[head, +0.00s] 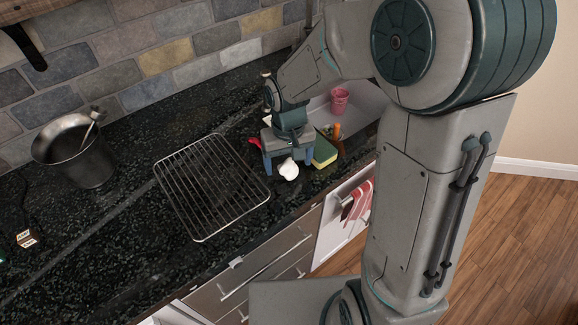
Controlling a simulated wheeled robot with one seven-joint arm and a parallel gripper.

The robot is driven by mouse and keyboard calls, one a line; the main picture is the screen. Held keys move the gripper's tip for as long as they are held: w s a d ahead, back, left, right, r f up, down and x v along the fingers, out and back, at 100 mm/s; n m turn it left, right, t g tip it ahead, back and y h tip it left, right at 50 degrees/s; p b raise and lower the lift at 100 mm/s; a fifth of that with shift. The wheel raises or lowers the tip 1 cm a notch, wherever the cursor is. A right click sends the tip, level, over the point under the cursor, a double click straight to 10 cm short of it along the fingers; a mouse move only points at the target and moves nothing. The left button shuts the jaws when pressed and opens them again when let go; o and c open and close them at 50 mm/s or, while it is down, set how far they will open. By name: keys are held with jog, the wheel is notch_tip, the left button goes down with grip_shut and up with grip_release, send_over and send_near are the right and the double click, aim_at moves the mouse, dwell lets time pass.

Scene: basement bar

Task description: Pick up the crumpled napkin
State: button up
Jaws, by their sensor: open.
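The crumpled napkin (289,170) is a small white wad on the black speckled counter, to the right of the wire rack. My gripper (287,163) points down over it, with blue fingertips apart on either side or close by. I cannot tell whether the fingers touch the napkin. The gripper body hides part of the counter behind it.
A wire rack (211,187) lies left of the gripper. A green and yellow sponge (325,152) and a red item (255,143) are close beside the gripper. A pink cup (339,100) stands behind. A metal bucket (74,152) stands far left.

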jog(key=shift+f, duration=0.9)
jog(key=shift+c, duration=0.3)
jog(key=c, duration=1)
jog(key=shift+r, duration=0.1)
jog(key=shift+r, duration=0.4)
notch_tip(320, 180, up, 4)
jog(key=shift+s+d+f+b, duration=0.1)
jog(key=shift+s+f+b, duration=0.05)
jog(key=shift+f+b, duration=0.15)
jog(key=s+d+r+b, duration=0.1)
jog(key=s+d+r, duration=0.5)
jog(key=s, duration=0.3)
jog(key=shift+s+r, duration=0.25)
jog(key=shift+r, duration=0.1)
